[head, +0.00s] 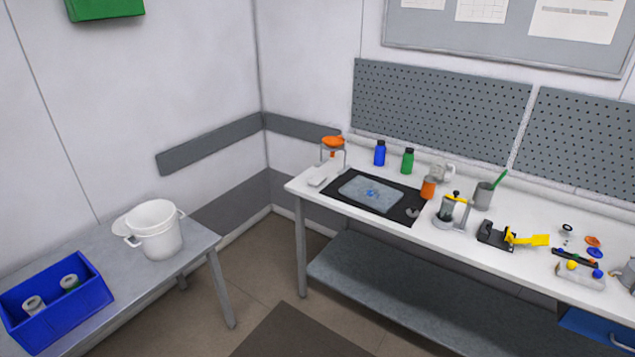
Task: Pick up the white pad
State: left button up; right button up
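A small white, flat-looking block that appears to be the white pad (316,181) lies near the left end of the white workbench (292,187). It is just left of a black mat (337,187) and in front of a small stand with an orange funnel-like top (333,141). It is small in the picture, so its details are unclear. Neither of my grippers shows in the head view.
A grey-blue sheet (360,192) lies on the black mat. Blue (379,153) and green (407,161) bottles stand behind it. Several small tools crowd the bench's right side. Open floor lies between.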

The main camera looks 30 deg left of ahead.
aim_at(318, 180)
jog(key=u, duration=0.65)
jog(key=i, duration=1.7)
jog(key=u, duration=0.25)
